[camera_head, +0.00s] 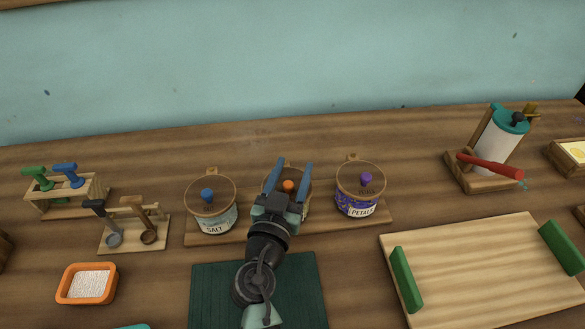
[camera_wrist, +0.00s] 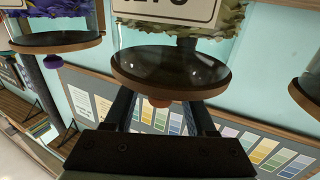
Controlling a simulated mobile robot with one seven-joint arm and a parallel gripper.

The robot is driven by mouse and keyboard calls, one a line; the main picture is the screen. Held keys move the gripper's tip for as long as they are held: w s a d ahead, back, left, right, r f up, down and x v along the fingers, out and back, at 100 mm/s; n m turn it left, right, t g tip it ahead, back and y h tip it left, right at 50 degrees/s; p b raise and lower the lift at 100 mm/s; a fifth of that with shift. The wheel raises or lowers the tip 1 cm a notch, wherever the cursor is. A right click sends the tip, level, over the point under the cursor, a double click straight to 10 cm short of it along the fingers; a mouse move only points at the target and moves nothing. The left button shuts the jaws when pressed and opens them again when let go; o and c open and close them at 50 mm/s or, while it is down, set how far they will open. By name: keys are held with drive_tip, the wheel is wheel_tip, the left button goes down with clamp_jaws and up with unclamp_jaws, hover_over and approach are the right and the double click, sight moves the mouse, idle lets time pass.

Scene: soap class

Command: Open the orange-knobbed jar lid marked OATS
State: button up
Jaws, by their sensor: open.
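The jar with the orange knob (camera_head: 288,186) stands between two other jars on a wooden base. My gripper covers much of this jar in the head view, and its label is hidden there. My gripper (camera_head: 293,164) is open, with one blue finger on each side of the knob. Part of a label (camera_wrist: 170,8) is cut off at the top edge. The lid appears closed. I cannot tell whether the fingers touch the knob.
The blue-knobbed SALT jar (camera_head: 212,208) is close on the left and the purple-knobbed PETALS jar (camera_head: 360,192) close on the right. A dark green mat (camera_head: 305,290) lies in front. A wooden tray with green handles (camera_head: 480,265) is at right. An orange dish (camera_head: 66,283) is at left.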

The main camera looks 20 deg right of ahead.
drive_tip(key=shift+c, duration=0.2)
clamp_jaws()
idle(1.3)
